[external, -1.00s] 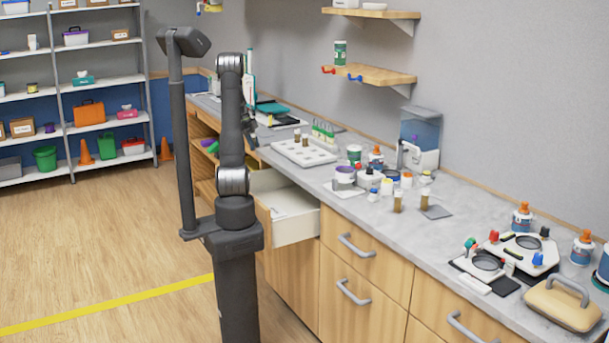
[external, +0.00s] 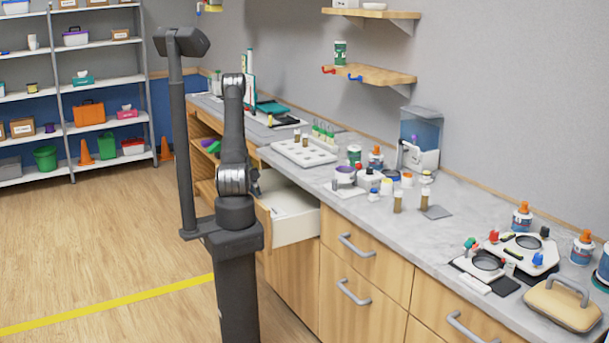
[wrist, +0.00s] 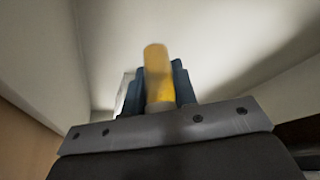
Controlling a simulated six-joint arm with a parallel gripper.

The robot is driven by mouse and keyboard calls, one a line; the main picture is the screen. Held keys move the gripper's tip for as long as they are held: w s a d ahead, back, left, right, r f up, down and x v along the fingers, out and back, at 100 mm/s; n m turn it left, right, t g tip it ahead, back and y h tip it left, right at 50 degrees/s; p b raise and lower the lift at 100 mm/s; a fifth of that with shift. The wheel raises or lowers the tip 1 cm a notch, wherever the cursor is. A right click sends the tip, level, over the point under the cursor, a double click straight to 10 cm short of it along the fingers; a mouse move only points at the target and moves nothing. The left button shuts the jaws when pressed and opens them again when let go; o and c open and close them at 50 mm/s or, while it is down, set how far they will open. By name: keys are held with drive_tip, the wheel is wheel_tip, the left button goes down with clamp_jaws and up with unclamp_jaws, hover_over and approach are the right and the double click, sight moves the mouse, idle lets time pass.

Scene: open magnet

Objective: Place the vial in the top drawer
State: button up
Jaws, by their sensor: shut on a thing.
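The vial (wrist: 157,78) is a yellow-amber cylinder between the two blue-grey fingers of my gripper (wrist: 157,88) in the wrist view. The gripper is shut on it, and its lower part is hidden. White drawer walls and floor surround it in the wrist view. In the external view the open top drawer (external: 297,226) sticks out of the wooden cabinet, white inside. My gripper (external: 256,185) shows there only as a dark part beside my arm, at the drawer's back left. My arm hides the vial in that view.
The grey counter (external: 375,225) above the drawer holds a white rack (external: 303,153), bottles and small jars. Two amber vials (external: 397,201) (external: 425,197) stand near its front edge. The drawer's wooden front (external: 264,230) is partly behind my arm. The visible drawer floor looks clear.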

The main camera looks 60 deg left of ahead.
drive_tip(key=shift+f, duration=2.35)
drive_tip(key=shift+f, duration=0.15)
drive_tip(key=o, duration=1)
drive_tip(key=v, duration=1.2)
drive_tip(key=shift+d+r, duration=0.1)
drive_tip(key=shift+r, duration=0.1)
drive_tip(key=shift+w+f, duration=0.1)
